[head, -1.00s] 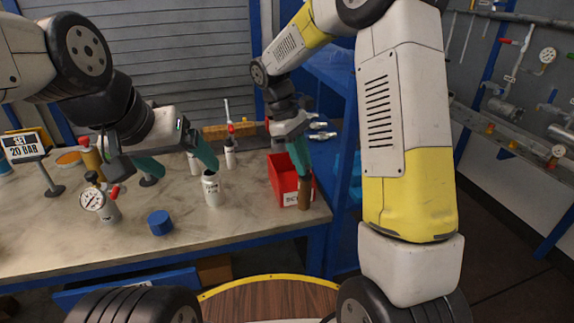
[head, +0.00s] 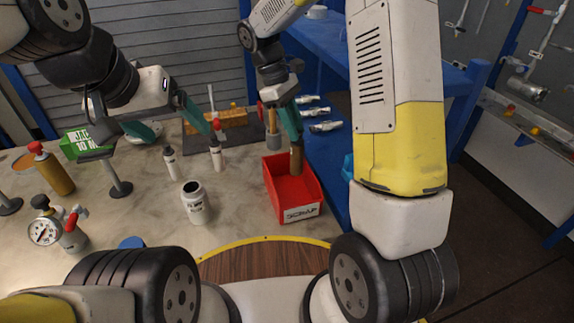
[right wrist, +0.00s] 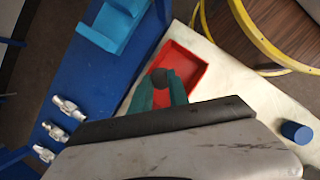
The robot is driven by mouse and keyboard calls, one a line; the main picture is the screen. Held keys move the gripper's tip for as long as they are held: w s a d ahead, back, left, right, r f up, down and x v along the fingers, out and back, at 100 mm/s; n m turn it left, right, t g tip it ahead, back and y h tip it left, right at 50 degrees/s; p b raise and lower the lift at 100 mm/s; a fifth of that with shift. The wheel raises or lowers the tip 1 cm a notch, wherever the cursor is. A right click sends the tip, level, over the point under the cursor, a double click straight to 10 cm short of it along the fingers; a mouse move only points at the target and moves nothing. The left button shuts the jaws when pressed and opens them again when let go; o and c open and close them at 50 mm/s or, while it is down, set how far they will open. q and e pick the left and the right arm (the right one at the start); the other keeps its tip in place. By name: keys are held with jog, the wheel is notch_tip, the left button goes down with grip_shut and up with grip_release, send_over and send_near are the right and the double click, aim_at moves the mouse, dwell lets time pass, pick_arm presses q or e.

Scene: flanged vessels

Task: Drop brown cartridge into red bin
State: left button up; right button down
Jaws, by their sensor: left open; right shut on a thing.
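The brown cartridge (head: 296,160) is held upright in my right gripper (head: 292,138), over the back part of the red bin (head: 292,192). In the right wrist view the fingers (right wrist: 162,92) are closed on the dark round end of the cartridge (right wrist: 168,79), with the red bin (right wrist: 192,62) beyond it. The bin is open at the top and has a white label reading SCRAP on its front. Whether the cartridge's lower end is below the rim is hard to tell. My left gripper (head: 165,128) is open and empty above the table, left of the bin.
A white jar (head: 195,203) stands left of the bin, with white bottles (head: 217,153) behind it. A pressure gauge (head: 44,231) and an orange cylinder (head: 51,172) are at left. Metal fittings (head: 324,127) lie on the blue surface right of the bin.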

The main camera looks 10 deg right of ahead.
aim_at(294, 143)
jog(key=shift+f, duration=2.6)
jog(key=c, duration=1.2)
grip_release()
jog(key=shift+o, duration=0.2)
jog(key=shift+r, duration=0.1)
jog(key=v, duration=0.7)
jog(key=shift+r, duration=0.35)
